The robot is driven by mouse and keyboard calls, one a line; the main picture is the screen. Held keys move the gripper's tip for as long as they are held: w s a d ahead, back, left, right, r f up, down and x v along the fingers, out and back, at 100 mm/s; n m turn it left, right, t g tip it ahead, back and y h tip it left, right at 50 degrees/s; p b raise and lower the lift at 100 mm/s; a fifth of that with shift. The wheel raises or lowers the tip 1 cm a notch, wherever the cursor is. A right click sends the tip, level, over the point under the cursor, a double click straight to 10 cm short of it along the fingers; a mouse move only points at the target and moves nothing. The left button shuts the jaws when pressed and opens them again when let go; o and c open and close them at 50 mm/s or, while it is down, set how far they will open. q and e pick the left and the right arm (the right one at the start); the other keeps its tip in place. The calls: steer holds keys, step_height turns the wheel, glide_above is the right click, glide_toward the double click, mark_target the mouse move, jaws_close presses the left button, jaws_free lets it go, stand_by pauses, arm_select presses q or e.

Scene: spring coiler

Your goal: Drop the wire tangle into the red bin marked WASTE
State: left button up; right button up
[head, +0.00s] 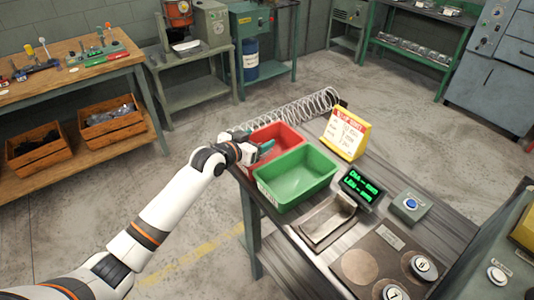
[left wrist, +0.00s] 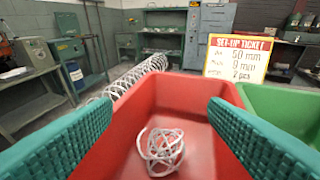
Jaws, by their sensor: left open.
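The red bin (head: 284,135) stands at the far left corner of the bench, beside the green bin. In the left wrist view the red bin (left wrist: 197,100) fills the middle. The white wire tangle (left wrist: 162,150) lies inside it on the bin floor, apart from my fingers. My left gripper (head: 262,148) is over the near left side of the red bin. Its two teal fingers are spread wide with nothing between them, as the left wrist view shows. The WASTE marking cannot be read in either view. My right gripper is in neither view.
The green bin (head: 297,177) is right of the red bin. A large coil spring (head: 290,110) lies behind the red bin. A yellow set-up ticket stand (head: 346,134), a green display (head: 361,187), a metal tray (head: 327,220) and a blue button box (head: 411,205) are on the bench.

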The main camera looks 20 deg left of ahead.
arm_select(q)
steer(key=v, duration=0.9)
steer(key=shift+s+a+r+b, duration=0.15)
steer(key=shift+s+a+b, duration=0.05)
steer(key=shift+s+b, duration=0.2)
